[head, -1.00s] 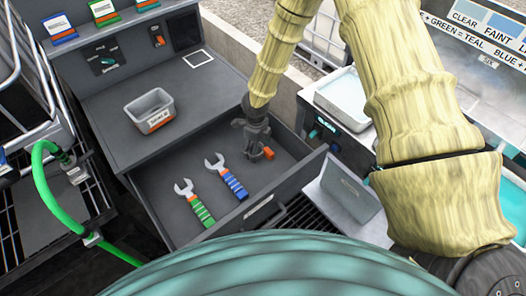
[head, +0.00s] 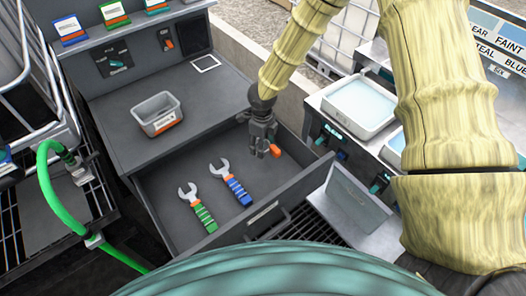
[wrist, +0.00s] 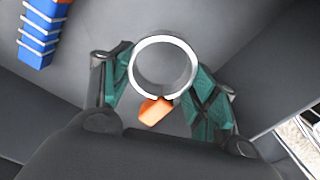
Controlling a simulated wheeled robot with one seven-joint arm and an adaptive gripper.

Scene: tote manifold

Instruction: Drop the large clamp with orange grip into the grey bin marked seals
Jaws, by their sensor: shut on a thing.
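The large clamp shows in the wrist view as a pale metal ring (wrist: 190,48) with an orange grip (wrist: 154,112). In the head view only its orange grip (head: 275,151) shows clearly. My gripper (head: 264,147) is shut on the clamp, its teal finger pads on either side of the ring in the wrist view. It holds the clamp over the right part of the open drawer. The grey bin (head: 145,107) stands on the bench top to the left of my gripper. Its orange and white label is too small to read.
A blue-handled wrench (head: 238,190) and a green-handled wrench (head: 205,216) lie in the drawer (head: 160,215). Tall metal racking (head: 35,130) and a green hose (head: 48,190) stand left. A white tray (head: 335,98) is right. Bench top around the bin is clear.

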